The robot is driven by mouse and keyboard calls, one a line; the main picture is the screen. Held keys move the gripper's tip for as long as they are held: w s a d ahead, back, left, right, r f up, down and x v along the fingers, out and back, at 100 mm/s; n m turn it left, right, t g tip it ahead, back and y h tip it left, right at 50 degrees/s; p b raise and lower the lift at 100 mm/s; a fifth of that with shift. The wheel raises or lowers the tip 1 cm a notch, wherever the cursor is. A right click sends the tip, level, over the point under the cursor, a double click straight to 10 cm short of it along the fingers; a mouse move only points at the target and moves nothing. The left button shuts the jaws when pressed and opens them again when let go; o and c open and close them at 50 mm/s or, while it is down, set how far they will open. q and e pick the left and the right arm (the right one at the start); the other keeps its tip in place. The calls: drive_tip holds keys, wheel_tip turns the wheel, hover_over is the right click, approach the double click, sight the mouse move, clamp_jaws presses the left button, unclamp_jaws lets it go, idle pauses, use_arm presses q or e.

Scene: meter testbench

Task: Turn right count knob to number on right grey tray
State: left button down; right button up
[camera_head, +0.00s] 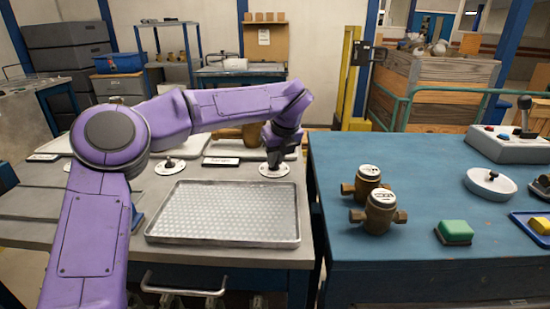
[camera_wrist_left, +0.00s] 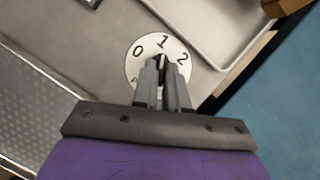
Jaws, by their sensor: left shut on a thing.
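The right count knob sits on a round white dial (camera_head: 274,170) on the grey bench. In the left wrist view the dial (camera_wrist_left: 135,66) shows 0, 1 and 2, with another mark partly covered. My left gripper (camera_head: 276,154) points down over the dial and is shut on the dark knob (camera_wrist_left: 161,60). The knob's visible end appears to face near the 1, but the fingers hide most of it. The right grey tray (camera_wrist_left: 204,44) lies behind the dial; brown items on it are mostly hidden by my arm in the head view. My right gripper is not in view.
A second dial with a knob (camera_head: 169,166) stands to the left. A dimpled silver tray (camera_head: 222,212) lies in front.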

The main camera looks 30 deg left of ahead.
use_arm(q)
drive_tip(key=shift+s+d+f, duration=0.1)
drive_tip(key=shift+s+f, duration=0.05)
drive_tip(key=shift+f, duration=0.2)
drive_tip(key=c, duration=1.2)
unclamp_jaws()
drive_tip(key=shift+s+r, duration=0.1)
drive_tip(key=shift+o, duration=0.2)
drive_tip(key=shift+w, duration=0.25)
drive_tip(key=v, duration=1)
drive_tip(key=shift+r+p, duration=0.25)
drive_tip(key=shift+p, duration=0.15)
